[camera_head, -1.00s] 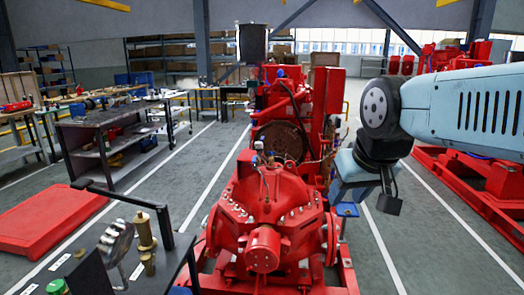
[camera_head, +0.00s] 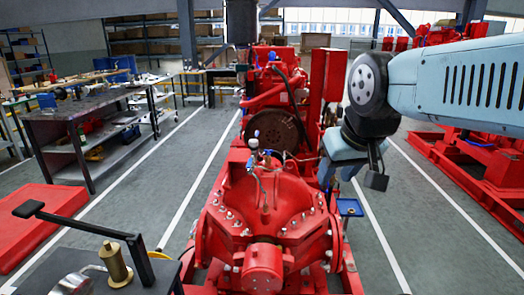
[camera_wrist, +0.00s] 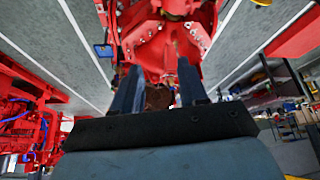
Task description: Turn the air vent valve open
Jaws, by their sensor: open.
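The red pump (camera_head: 265,210) stands in the middle of the head view. A small fitting with blue parts (camera_head: 254,145), which looks like the air vent valve, stands upright on top of it. A thin pipe and a second blue-tipped fitting are beside it. My gripper (camera_wrist: 158,88) shows two dark fingers spread apart with nothing between them in the wrist view. The pump (camera_wrist: 165,40) shows beyond the fingertips there. In the head view my arm reaches in from the right, its end right of the valve and apart from it. The fingertips are hard to make out there.
The red engine (camera_head: 275,95) stands behind the pump. A small blue tray (camera_head: 349,207) is at its right. A dark workbench (camera_head: 85,110) is at the left, with a red platform (camera_head: 40,220) in front. Grey floor lies on both sides.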

